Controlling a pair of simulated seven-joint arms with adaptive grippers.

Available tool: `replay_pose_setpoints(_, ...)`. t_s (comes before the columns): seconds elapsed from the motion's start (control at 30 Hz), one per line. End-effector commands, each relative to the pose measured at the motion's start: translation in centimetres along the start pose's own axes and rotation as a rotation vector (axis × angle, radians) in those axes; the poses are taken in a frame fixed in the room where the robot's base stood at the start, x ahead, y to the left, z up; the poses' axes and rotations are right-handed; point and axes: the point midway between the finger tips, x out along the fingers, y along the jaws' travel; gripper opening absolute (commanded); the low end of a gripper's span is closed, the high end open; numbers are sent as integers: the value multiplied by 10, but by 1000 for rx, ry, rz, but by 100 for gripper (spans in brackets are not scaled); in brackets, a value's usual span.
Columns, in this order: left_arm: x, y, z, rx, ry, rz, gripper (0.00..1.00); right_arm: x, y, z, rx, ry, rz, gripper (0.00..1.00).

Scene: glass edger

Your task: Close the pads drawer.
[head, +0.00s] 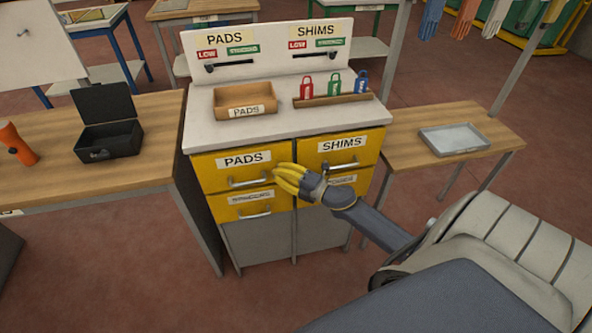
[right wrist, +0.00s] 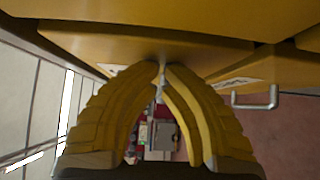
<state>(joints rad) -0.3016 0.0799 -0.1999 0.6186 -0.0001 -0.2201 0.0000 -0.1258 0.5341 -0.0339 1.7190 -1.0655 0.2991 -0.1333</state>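The pads drawer (head: 222,171) is the yellow upper left drawer of the cabinet, with a PADS label and a silver bar handle (head: 250,182). Its front looks nearly in line with the shims drawer (head: 368,151); a small gap is hard to tell. My right gripper (head: 276,174) has yellow fingers at the right end of the pads drawer front, near the handle's end. In the right wrist view its fingertips (right wrist: 163,66) meet close to a yellow drawer front (right wrist: 115,48); I cannot tell if they touch it. No held thing shows. My left gripper is out of view.
A wooden tray labelled PADS (head: 268,99) and a rack of coloured tags (head: 330,99) stand on the cabinet top. A wooden table with an open black case (head: 108,140) is at left. A side table with a grey tray (head: 455,138) is at right.

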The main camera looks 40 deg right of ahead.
Motion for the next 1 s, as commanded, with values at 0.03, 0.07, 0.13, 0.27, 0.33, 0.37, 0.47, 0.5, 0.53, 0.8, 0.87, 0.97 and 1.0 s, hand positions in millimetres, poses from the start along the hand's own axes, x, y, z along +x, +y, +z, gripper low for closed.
replay_pose_setpoints(0.03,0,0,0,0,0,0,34,0,1,-1,-1,-1,2,0)
replay_pose_setpoints(0.07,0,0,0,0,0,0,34,-1,1,-2,-1,0,1,0)
replay_pose_setpoints(0.13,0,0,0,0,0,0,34,-4,0,-7,0,3,0,0)
replay_pose_setpoints(0.27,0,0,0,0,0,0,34,-14,0,-24,1,13,-1,0)
replay_pose_setpoints(0.33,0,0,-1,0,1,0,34,-20,0,-36,2,19,-1,0)
replay_pose_setpoints(0.37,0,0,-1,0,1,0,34,-25,-1,-37,2,18,-2,0)
replay_pose_setpoints(0.47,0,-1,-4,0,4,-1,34,-44,-1,-35,2,16,-2,0)
replay_pose_setpoints(0.5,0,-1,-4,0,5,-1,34,-51,-1,-35,2,16,-2,0)
replay_pose_setpoints(0.53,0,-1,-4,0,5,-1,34,-56,-1,-35,2,17,-2,0)
replay_pose_setpoints(0.8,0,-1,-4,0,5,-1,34,-96,0,-34,1,17,-1,0)
replay_pose_setpoints(0.87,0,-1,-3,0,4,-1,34,-102,-1,-34,2,17,-2,0)
replay_pose_setpoints(0.97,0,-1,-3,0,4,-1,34,-110,0,-34,1,18,0,0)
replay_pose_setpoints(1.0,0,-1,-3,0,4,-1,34,-113,0,-34,2,18,0,0)
